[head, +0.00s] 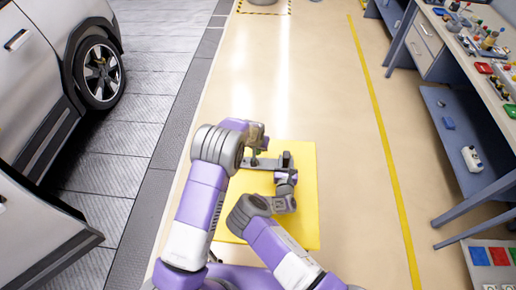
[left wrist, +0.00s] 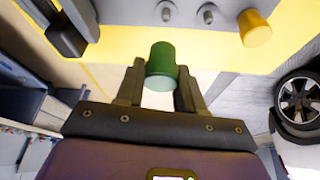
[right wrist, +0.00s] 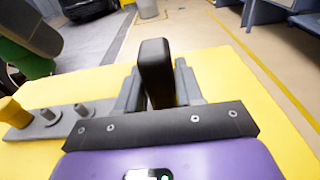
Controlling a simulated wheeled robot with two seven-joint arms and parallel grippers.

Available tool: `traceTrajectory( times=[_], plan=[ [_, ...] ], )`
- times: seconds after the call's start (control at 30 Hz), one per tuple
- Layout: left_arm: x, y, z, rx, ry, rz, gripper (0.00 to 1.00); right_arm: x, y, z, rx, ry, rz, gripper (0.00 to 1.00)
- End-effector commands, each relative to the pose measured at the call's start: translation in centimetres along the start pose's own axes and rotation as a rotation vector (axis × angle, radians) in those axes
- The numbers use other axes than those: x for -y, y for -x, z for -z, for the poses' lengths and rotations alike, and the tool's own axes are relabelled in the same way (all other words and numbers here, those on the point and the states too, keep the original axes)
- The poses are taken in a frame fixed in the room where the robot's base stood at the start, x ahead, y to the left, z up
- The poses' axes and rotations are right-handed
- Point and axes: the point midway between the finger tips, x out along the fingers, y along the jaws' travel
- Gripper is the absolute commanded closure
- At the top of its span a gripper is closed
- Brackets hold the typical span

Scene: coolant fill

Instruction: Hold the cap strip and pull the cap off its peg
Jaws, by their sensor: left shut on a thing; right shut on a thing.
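The grey cap strip (head: 268,163) lies on the yellow mat (head: 302,225). In the right wrist view, the strip (right wrist: 62,127) shows two bare pegs and a yellow cap (right wrist: 12,112) at its far left. My right gripper (right wrist: 157,90) is shut on the strip's upright black handle (right wrist: 155,70). My left gripper (left wrist: 160,88) is shut on a green cap (left wrist: 162,62). The green cap also shows in the right wrist view (right wrist: 28,58), above the strip and apart from the bare pegs. The black handle also shows in the left wrist view (left wrist: 67,36).
A silver car (head: 40,70) stands at the left on grey floor plates. A workbench (head: 470,50) with small items runs along the right, with a white bottle (head: 472,158) on its lower shelf. The beige floor around the mat is clear.

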Motion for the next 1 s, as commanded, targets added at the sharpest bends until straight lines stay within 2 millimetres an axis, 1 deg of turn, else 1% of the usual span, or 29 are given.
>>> traceTrajectory(
  times=[0.23,0.47,0.5,0.57,0.6,0.7,1.0],
  plan=[
    [0.0,1.4,0.6,-0.001,0.000,0.000,0.82,0.0,0.0,0.0,0.000,0.000,0.001,0.88],
    [0.0,1.7,0.7,0.000,0.000,0.000,0.82,0.0,0.0,0.0,0.000,0.000,0.001,0.88],
    [0.0,1.7,0.7,0.000,0.000,0.000,0.82,0.0,0.0,0.0,0.000,0.000,0.001,0.62],
    [0.0,1.7,0.7,0.000,0.000,0.000,0.82,0.0,0.0,0.0,0.000,0.000,0.001,0.53],
    [0.0,1.7,0.7,0.000,0.000,0.000,0.82,0.0,0.0,0.0,0.000,0.000,0.000,0.47],
    [0.0,1.7,0.7,0.000,0.000,0.000,0.82,0.0,0.0,0.0,0.000,0.000,0.000,0.34],
    [0.0,1.7,0.7,0.000,0.000,0.000,0.82,0.0,0.1,0.0,0.000,0.000,0.000,0.34]
  ],
)
